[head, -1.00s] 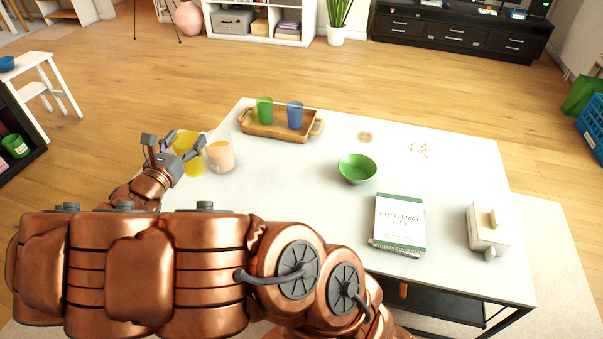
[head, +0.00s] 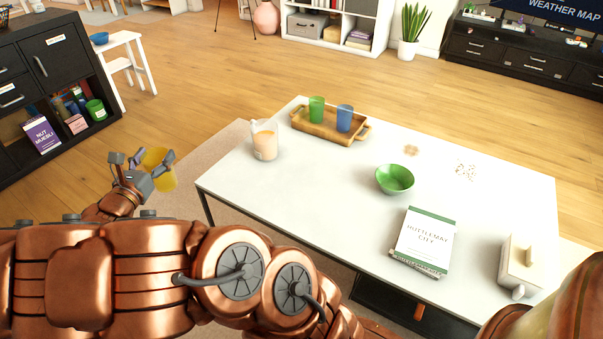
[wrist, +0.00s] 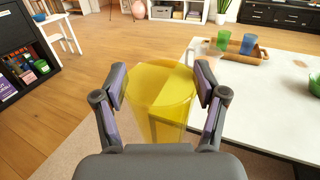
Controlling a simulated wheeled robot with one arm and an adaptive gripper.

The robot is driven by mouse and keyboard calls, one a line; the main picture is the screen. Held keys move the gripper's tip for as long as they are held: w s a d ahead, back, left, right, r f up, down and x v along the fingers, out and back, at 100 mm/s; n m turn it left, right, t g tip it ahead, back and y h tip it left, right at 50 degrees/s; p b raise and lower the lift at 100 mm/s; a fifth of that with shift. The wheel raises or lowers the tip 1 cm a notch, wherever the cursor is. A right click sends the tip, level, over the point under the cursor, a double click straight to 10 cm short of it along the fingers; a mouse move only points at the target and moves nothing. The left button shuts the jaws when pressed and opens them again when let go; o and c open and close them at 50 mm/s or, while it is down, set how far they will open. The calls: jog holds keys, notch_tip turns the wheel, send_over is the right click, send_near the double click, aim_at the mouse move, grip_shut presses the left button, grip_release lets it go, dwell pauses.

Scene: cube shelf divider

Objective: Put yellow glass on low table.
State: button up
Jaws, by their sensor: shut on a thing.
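The yellow glass (wrist: 160,95) is see-through and stands between the two fingers of my gripper (wrist: 160,88) in the wrist view. My gripper is shut on it. In the head view my gripper (head: 150,170) holds the yellow glass (head: 159,168) off the left side of the low table, over the rug and floor. The low table (head: 300,190) has a white top; its left corner is right of my gripper. The table also shows at the right in the wrist view (wrist: 250,105).
On the table are a candle-like glass jug (head: 265,143), a wooden tray (head: 322,128) with a green and a blue glass, a green bowl (head: 394,179), a book (head: 425,240) and a white box-like pot (head: 520,265). The table's left front area is clear. A dark shelf (head: 45,90) stands left.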

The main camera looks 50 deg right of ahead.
jog(key=s+d+f+m+g+h+b, duration=0.1)
jog(key=s+d+f+g, duration=0.1)
jog(key=d, duration=0.5)
jog(key=s+d+f+m+g+h+b, duration=0.1)
jog(key=s+d+f+m+g, duration=0.15)
jog(key=d, duration=0.55)
jog(key=s+d+f+m+g+b, duration=0.25)
jog(key=s+d+f+g, duration=0.25)
jog(key=s+d, duration=0.65)
jog(key=s+d+f+m+g+b, duration=0.2)
jog(key=s+d+f+m+g, duration=0.15)
jog(key=s+d, duration=0.8)
jog(key=d+f+b, duration=0.2)
jog(key=d+b, duration=0.1)
jog(key=d, duration=0.5)
jog(key=s+d+f+g+b, duration=0.1)
jog(key=d+f+b, duration=0.2)
jog(key=d, duration=0.6)
jog(key=shift+d+f+y+b, duration=0.3)
jog(key=shift+f, duration=0.05)
jog(key=shift+f, duration=0.2)
jog(key=o, duration=1.7)
jog(key=shift+r, duration=0.1)
